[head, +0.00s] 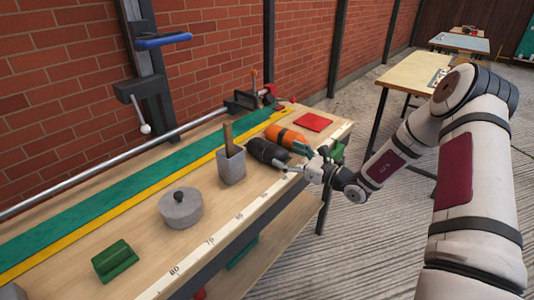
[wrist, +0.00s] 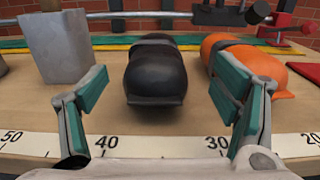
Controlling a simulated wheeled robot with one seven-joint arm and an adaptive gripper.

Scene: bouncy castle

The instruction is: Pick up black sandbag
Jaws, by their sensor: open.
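The black sandbag (head: 268,152) lies on the wooden workbench (head: 145,218), close to its front edge. In the wrist view the black sandbag (wrist: 156,76) is centred ahead, between and beyond the two fingers. My gripper (head: 298,160) is open and empty at the bench's front edge, just in front of the bag. In the wrist view my gripper (wrist: 160,95) shows green-padded fingers spread wider than the bag. The fingers appear apart from the black bag; the right one overlaps the orange sandbag in the picture. The far end of the black bag is partly hidden.
An orange sandbag (wrist: 250,66) lies close on the right of the black one. A grey square holder (wrist: 60,48) stands on its left. A grey lidded pot (head: 180,208), a green block (head: 115,260) and a red square (head: 314,122) are also on the bench. A ruler strip (wrist: 175,146) runs along the front edge.

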